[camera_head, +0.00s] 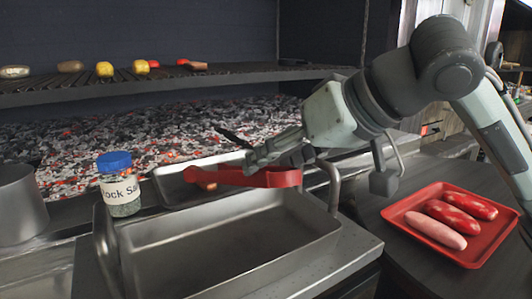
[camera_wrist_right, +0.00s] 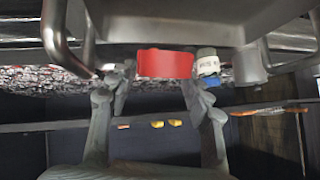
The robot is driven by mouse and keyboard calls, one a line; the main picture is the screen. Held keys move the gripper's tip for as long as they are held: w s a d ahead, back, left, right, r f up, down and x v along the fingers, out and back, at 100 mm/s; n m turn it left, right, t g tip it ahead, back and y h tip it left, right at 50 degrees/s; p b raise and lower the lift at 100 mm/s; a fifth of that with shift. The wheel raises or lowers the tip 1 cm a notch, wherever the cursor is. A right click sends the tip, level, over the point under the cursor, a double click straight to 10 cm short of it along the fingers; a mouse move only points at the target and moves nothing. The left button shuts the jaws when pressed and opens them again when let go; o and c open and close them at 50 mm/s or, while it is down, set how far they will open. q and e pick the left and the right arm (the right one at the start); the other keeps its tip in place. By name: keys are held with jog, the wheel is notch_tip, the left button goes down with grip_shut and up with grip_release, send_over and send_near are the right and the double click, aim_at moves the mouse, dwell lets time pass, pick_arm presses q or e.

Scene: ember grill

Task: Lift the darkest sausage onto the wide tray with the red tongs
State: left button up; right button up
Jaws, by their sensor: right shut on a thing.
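My right gripper (camera_head: 258,160) is shut on the red tongs (camera_head: 262,178), held low over the back edge of a deep metal pan. In the right wrist view the red tongs (camera_wrist_right: 165,63) show between the two fingers. A small orange-brown piece (camera_head: 206,184) shows at the left end of the tongs; I cannot tell whether they grip it. The wide metal pan (camera_head: 240,285), seemingly the wide tray, looks empty. A narrower metal tray (camera_head: 172,190) lies behind it, partly hidden. Several small foods, including a brown one (camera_head: 70,67), lie on the rack; the darkest sausage is not clear. My left gripper is out of view.
A salt jar with a blue lid (camera_head: 120,185) stands left of the pan, beside a grey pot (camera_head: 20,205). Glowing coals (camera_head: 110,135) lie below the raised rack (camera_head: 60,92). A red tray (camera_head: 480,250) with three raw-looking sausages (camera_head: 445,218) is at right.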

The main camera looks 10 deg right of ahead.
jog(key=a+r+p+v, duration=0.1)
jog(key=p+v, duration=0.3)
jog(key=v, duration=0.8)
jog(key=shift+a, duration=0.15)
jog(key=shift+s, duration=0.2)
